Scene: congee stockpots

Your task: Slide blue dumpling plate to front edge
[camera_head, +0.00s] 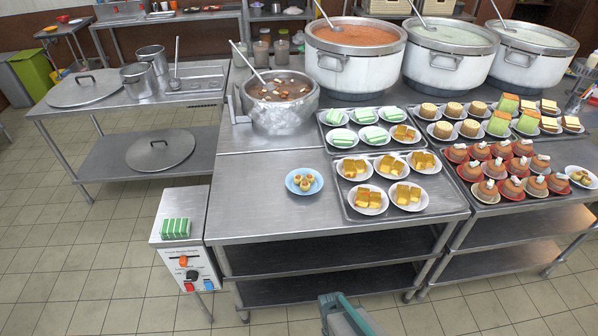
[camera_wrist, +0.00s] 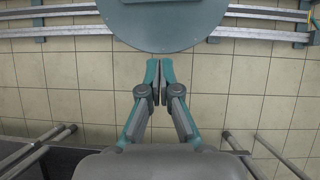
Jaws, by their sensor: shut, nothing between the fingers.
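The blue dumpling plate (camera_head: 304,181) lies flat on the steel table (camera_head: 250,210) with several small yellow-brown dumplings on it. It sits left of the trays, a short way back from the table's front edge. My gripper (camera_wrist: 159,100) shows in the wrist view with its two fingers together, shut and empty, above the tiled floor. The plate is not in the wrist view. In the head view only a grey-green part of my arm shows at the bottom, in front of the table, and the fingertips cannot be made out.
A tray of yellow cakes (camera_head: 350,213) stands right of the plate. A stew pot (camera_head: 283,118) and a large red-soup pot (camera_head: 355,75) stand behind. A control box (camera_head: 187,245) adjoins the table's left side. The tabletop in front and left of the plate is clear.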

